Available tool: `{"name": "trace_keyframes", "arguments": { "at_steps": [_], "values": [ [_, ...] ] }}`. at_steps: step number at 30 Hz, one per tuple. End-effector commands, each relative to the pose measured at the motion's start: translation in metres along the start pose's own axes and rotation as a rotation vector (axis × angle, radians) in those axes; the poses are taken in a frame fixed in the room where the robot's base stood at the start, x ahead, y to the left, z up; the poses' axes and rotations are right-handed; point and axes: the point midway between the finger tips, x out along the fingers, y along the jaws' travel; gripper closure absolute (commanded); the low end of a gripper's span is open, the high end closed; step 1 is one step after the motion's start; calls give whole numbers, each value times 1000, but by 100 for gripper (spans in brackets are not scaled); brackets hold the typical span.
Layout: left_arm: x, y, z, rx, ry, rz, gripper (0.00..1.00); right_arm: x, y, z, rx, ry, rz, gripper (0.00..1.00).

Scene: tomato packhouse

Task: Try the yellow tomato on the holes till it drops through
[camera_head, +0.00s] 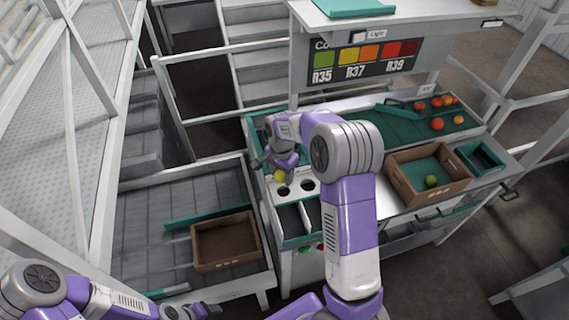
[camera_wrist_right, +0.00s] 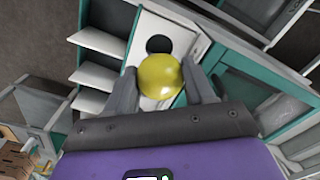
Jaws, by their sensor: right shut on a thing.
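The yellow tomato (camera_head: 280,176) is held in my right gripper (camera_head: 277,168), above the white plate with holes (camera_head: 295,191). In the right wrist view the round yellow tomato (camera_wrist_right: 160,77) sits between the two fingers (camera_wrist_right: 160,85). One dark hole (camera_wrist_right: 158,45) shows just beyond it there. In the head view two dark holes show, a front-left hole (camera_head: 284,190) just below the tomato and a right hole (camera_head: 307,185); my arm may hide more. My left gripper (camera_head: 200,311) is low at the bottom edge, away from the plate; its fingers are too unclear to judge.
Below the plate are open bins (camera_head: 290,218). Red and orange tomatoes (camera_head: 437,124) lie on the green tray behind. An empty brown crate (camera_head: 226,241) is at left. A colour chart (camera_head: 362,58) hangs above.

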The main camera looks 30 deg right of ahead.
Motion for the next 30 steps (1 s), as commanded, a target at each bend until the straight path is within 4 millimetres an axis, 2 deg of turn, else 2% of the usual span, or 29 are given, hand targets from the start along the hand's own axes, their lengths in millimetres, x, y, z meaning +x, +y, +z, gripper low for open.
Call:
{"name": "trace_keyframes", "arguments": {
  "at_steps": [5, 11, 24, 30],
  "values": [
    [-2, 1, 0, 0, -1, 0, 34, 4, 2, -8, 59, 3, 0, 61],
    [7, -2, 0, 0, -1, 0, 34, 15, 2, -7, 57, 2, 0, 61],
    [35, -13, -1, 0, -1, 0, 34, 57, 2, -7, 55, 2, 0, 61],
    [40, -15, -2, 0, -1, 0, 34, 66, 3, -7, 54, 2, 0, 61]
  ]
}}
